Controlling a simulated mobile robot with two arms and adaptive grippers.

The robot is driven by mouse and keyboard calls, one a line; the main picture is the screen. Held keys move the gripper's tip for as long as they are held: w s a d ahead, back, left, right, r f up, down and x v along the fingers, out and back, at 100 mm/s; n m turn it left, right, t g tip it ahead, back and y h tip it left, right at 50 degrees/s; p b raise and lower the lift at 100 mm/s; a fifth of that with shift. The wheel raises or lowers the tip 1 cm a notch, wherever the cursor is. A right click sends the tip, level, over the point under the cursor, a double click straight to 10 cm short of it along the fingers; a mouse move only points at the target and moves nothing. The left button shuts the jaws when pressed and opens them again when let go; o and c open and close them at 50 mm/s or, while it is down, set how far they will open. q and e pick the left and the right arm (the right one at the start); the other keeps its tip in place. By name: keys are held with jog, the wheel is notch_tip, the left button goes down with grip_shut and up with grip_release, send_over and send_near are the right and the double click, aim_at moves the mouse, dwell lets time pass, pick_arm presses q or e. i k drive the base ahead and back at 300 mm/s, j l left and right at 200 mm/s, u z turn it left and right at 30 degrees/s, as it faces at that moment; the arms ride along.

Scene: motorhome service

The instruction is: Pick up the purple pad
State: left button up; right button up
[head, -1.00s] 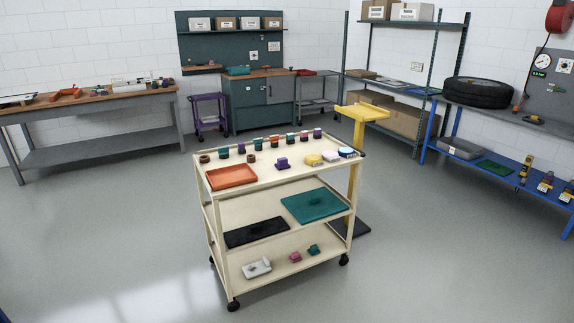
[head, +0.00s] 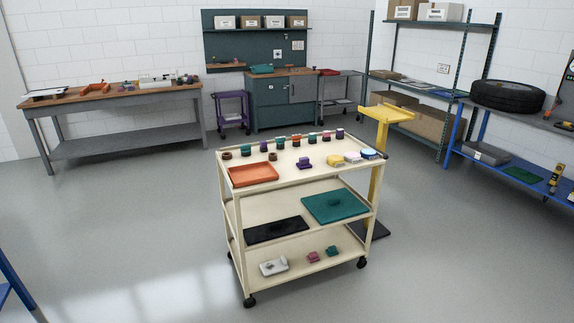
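The purple pad (head: 304,163) is a small dark purple block with a raised middle. It sits on the top shelf of the cream cart (head: 284,184), near the middle, right of the orange tray (head: 253,175) and left of a yellow pad (head: 335,160). Nothing touches it from above. Neither of my grippers is in the head view.
Several small coloured pots line the cart's back edge. Lower shelves hold a teal tray (head: 336,206), a black tray (head: 276,231) and small pads. A yellow stand (head: 381,150) is close behind the cart's right side. Open floor (head: 130,230) lies left and in front.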

aim_at(304, 163)
jog(key=i+l+u, duration=0.25)
jog(key=u, duration=0.2)
jog(key=i+l+u, duration=0.5)
jog(key=k+j, duration=0.05)
